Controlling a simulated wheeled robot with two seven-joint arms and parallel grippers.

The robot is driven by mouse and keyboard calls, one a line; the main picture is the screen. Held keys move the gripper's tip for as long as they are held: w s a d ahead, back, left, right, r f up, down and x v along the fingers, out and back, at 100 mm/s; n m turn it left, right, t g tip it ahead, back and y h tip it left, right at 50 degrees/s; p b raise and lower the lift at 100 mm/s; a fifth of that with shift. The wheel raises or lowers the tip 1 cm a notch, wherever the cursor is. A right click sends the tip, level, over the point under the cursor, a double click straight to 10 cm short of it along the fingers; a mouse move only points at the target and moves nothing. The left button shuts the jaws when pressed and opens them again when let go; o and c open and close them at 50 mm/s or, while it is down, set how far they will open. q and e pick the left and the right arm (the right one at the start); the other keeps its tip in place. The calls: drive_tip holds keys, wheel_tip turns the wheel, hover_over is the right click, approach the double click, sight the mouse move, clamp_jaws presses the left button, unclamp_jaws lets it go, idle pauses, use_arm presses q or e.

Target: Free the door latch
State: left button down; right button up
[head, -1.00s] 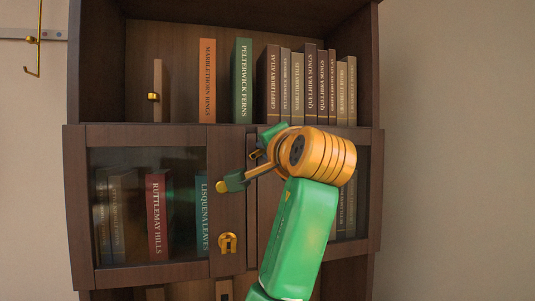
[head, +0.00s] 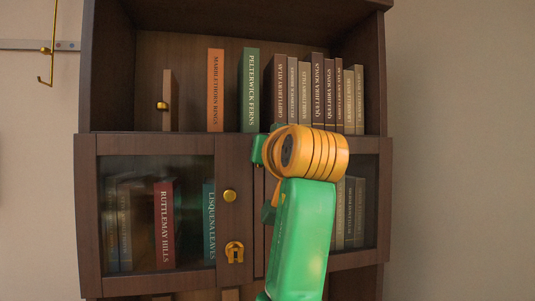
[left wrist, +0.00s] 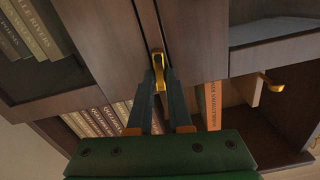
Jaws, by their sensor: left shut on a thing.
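The brass door latch (left wrist: 158,62) sits at the seam between the two cabinet doors, at their upper edge. In the left wrist view, which is upside down, my left gripper (left wrist: 161,82) has its dark fingers closed on the latch. In the head view my orange wrist hides the latch and most of the fingers. The left glazed door (head: 228,160) carries a round brass knob (head: 230,195) and a brass keyhole plate (head: 234,251). The right door (head: 370,170) is partly behind my arm. Both doors look shut. My right gripper is not in view.
The open shelf above holds an orange book (head: 215,90), a green book (head: 249,90), several brown books (head: 317,95) and a small board with a brass knob (head: 168,100). A brass hook (head: 46,65) hangs from a wall rail at left. Bare wall lies right.

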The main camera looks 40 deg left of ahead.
use_arm(q)
drive_tip(key=shift+s+a+r+n, duration=0.1)
drive_tip(key=shift+s+n, duration=0.05)
drive_tip(key=shift+n, duration=0.75)
drive_tip(key=c, duration=0.8)
unclamp_jaws()
drive_tip(key=shift+c, duration=0.2)
